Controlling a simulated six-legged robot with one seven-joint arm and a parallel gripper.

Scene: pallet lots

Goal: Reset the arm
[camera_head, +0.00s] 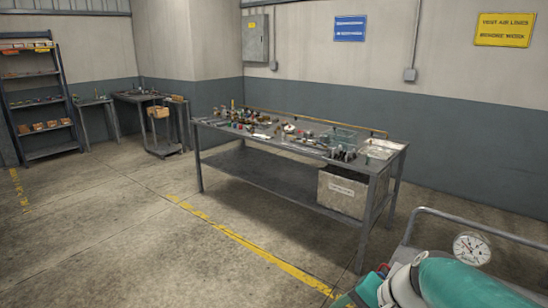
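The task names only my arm. No gripper fingers show in the head view, so I cannot see whether my gripper is open or shut, or whether it holds anything. A teal and white rounded body (455,283) fills the bottom right corner, cut off by the frame edge. I cannot tell whether it is part of my arm or a separate piece of equipment.
A round gauge (471,248) and a grey tubular rail (480,226) stand at the lower right. A metal workbench (225,125) holds many small parts, with a box (342,193) on its lower shelf. A shelf rack (38,91) stands far left. The floor (120,235) at left is clear.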

